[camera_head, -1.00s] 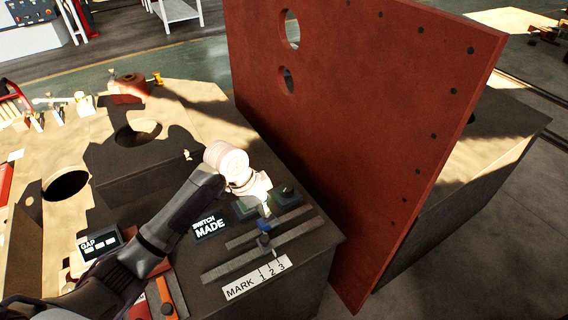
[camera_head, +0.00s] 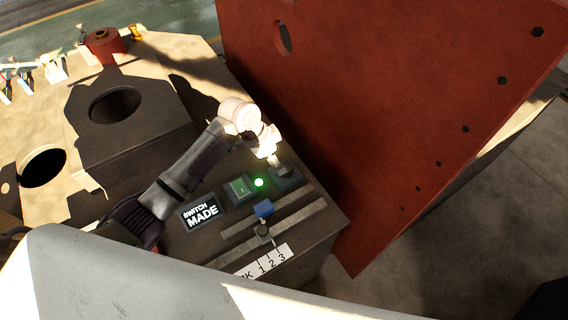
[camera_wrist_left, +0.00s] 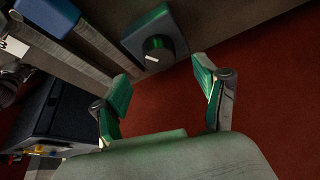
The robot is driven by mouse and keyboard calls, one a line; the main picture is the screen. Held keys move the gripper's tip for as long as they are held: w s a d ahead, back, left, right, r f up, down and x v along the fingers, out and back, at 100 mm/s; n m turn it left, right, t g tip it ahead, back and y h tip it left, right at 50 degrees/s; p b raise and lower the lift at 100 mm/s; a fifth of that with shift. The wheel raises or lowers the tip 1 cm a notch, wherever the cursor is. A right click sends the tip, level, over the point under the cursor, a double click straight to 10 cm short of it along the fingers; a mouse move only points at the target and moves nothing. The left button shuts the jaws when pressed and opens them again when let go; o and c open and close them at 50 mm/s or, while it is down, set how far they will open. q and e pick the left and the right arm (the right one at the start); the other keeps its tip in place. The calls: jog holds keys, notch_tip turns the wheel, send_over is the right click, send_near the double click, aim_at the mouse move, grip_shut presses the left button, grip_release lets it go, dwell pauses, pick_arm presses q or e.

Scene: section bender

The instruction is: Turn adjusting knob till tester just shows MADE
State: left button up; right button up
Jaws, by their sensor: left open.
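The adjusting knob (camera_wrist_left: 158,50) is a dark round knob with a white pointer line, on a dark block. In the head view its block (camera_head: 287,180) is partly covered by my left gripper (camera_head: 270,157). In the left wrist view the left gripper (camera_wrist_left: 161,75) is open and empty, its green-padded fingers spread. The knob sits just beyond the fingertips, not clasped. The tester display (camera_head: 202,213) reads SWITCH MADE. A green lamp (camera_head: 259,182) glows beside a green-faced box (camera_head: 240,189). My right gripper is not in view.
A large red plate (camera_head: 370,100) stands close along the right of the bench. A blue block (camera_head: 263,208) sits by grey rails (camera_head: 305,208), with a 1-2-3 mark label (camera_head: 268,262) in front. A pale shape covers the lower foreground.

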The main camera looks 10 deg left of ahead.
aim_at(287, 164)
pick_arm(q)
jog(key=x, duration=0.5)
jog(key=shift+d+f, duration=0.15)
jog(key=shift+f, duration=0.15)
jog(key=c, duration=1.2)
jog(key=shift+o, duration=0.2)
jog(key=m+b, duration=0.1)
jog(key=m, duration=0.1)
jog(key=m+g+b, duration=0.1)
jog(key=m, duration=0.1)
jog(key=shift+w+f+g+h+b, duration=0.2)
jog(key=shift+g+h+b, duration=0.1)
jog(key=shift+r+m, duration=0.15)
jog(key=shift+m, duration=0.65)
jog(key=shift+s+g, duration=0.1)
jog(key=shift+g, duration=0.2)
jog(key=o, duration=1.2)
jog(key=shift+c, duration=0.2)
